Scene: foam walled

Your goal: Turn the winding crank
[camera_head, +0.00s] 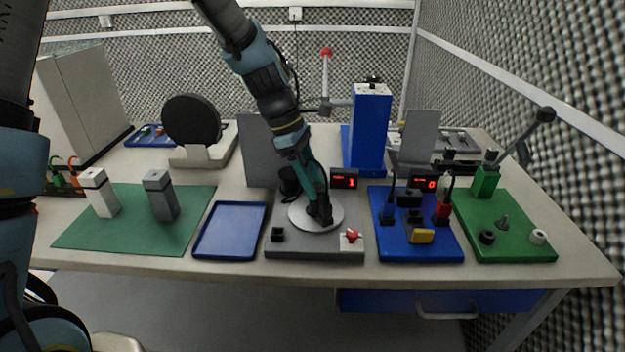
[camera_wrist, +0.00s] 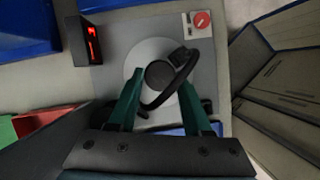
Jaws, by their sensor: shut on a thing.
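A crank arm (camera_head: 325,78) with a red ball on its upright rod juts left from the top of a tall blue block (camera_head: 370,130) at the back of the table. My gripper (camera_head: 319,212) is well in front of it and lower, pointing down over a pale round disc (camera_head: 299,216) on a grey board. In the wrist view my gripper's green fingers (camera_wrist: 160,82) are on both sides of a black round knob (camera_wrist: 158,74) at the disc's middle and are shut on it. A black loop crosses in front and hides part of the grip.
A red dial (camera_head: 351,238) and a display (camera_head: 344,178) sit by the disc. A blue tray (camera_head: 232,205) and a green mat (camera_head: 90,236) with two blocks lie left. A blue board (camera_head: 385,251) and a green board with a lever (camera_head: 523,135) lie right.

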